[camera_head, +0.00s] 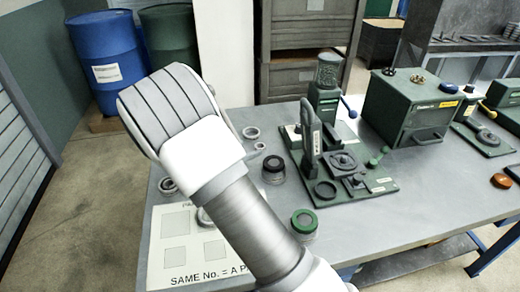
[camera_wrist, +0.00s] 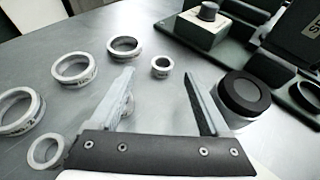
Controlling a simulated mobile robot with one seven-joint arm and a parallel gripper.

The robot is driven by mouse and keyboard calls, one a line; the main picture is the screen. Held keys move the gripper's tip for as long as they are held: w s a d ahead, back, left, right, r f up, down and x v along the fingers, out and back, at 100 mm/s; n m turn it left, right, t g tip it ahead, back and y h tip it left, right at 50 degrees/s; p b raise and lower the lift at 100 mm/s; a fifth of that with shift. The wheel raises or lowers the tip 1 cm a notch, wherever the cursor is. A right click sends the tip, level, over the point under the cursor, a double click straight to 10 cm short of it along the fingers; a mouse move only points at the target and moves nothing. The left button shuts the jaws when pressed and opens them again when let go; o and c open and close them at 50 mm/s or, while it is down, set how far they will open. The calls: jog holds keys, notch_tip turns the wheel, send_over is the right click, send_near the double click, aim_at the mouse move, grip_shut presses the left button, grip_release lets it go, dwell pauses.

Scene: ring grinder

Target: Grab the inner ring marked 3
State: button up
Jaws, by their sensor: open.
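My gripper (camera_wrist: 162,85) is open and empty in the wrist view, its two fingers apart above the grey table. A small pale ring (camera_wrist: 161,67) with dark marking lies just beyond the gap between the fingertips; its number is too small to read. Another small ring (camera_wrist: 46,150) lies at the lower left.
A black-topped round part (camera_wrist: 243,95) stands close beside the right finger. The green grinder fixture (camera_head: 345,180) stands to the right on the table. A green-rimmed round part (camera_head: 304,222) stands near the front, and a printed white mat (camera_head: 170,250) lies at the left.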

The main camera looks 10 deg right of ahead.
aim_at(262, 145)
jog(key=x, duration=0.5)
jog(key=shift+d+f, duration=0.2)
jog(key=shift+d, duration=0.2)
grip_shut()
